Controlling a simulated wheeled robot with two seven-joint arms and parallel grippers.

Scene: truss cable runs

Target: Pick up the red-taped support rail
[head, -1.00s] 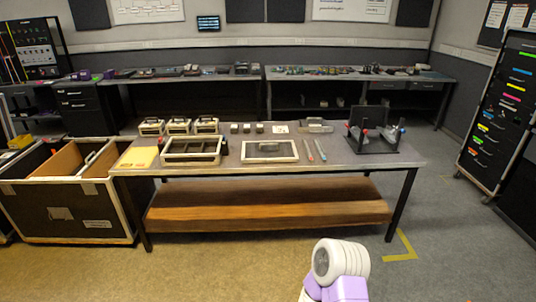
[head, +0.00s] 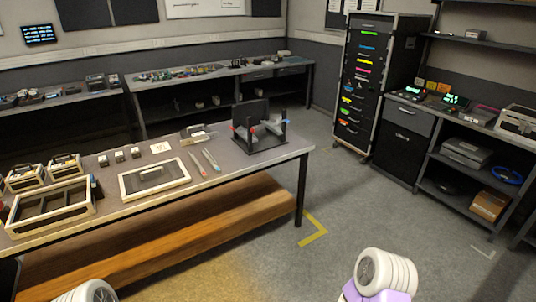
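A black stand (head: 262,143) at the right end of the work table holds grey rail-like pieces, with red at its left side and blue at its right. A thin red-marked strip (head: 197,164) lies on the table left of the stand, beside a thin blue-marked strip (head: 211,160). I cannot tell for certain which piece is the red-taped support rail. Only white and purple arm parts of mine show at the bottom edge. Neither gripper is in view.
The work table (head: 135,210) also holds a framed panel (head: 155,178), open-framed cases (head: 50,207) and small blocks. Yellow tape (head: 315,232) marks the open floor right of the table. A tall drawer cabinet (head: 365,85) and shelves (head: 480,165) stand at the right.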

